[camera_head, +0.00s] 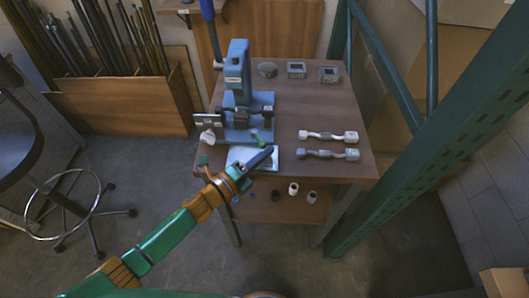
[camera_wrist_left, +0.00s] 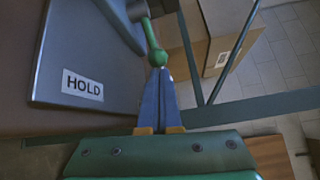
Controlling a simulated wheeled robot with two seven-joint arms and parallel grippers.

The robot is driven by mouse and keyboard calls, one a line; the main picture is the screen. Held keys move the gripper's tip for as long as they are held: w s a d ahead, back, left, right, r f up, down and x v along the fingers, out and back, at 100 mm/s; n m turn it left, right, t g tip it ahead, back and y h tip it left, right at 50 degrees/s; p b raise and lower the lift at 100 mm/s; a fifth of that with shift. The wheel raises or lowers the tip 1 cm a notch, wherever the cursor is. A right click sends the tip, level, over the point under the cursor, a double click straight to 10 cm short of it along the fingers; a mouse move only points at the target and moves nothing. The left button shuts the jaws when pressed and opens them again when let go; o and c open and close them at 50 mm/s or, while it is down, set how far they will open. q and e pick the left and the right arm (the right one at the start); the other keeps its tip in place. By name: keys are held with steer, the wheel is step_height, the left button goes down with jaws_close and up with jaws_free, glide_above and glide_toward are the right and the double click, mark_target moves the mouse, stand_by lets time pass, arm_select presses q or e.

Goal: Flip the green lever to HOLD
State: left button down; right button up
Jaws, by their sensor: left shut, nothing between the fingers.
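The green lever (camera_head: 257,138) is on the front of a blue press (camera_head: 237,85) on the table. In the left wrist view the lever (camera_wrist_left: 151,40) is a green rod with a rounded end, joined to a dark hub. A white HOLD label (camera_wrist_left: 82,86) is on a grey plate left of the lever. My left gripper (camera_head: 268,151) reaches in from the lower left, close in front of the press. In the wrist view its blue fingers (camera_wrist_left: 160,72) are shut and empty, tips at the lever's rounded end; whether they touch is unclear. My right gripper is not visible.
Several small grey parts (camera_head: 297,70) stand at the back. White cups (camera_head: 293,188) are on the lower shelf. Green rack posts (camera_head: 440,130) stand at the right.

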arm_select(q)
steer(key=shift+s+a, duration=0.1)
steer(key=shift+a, duration=0.15)
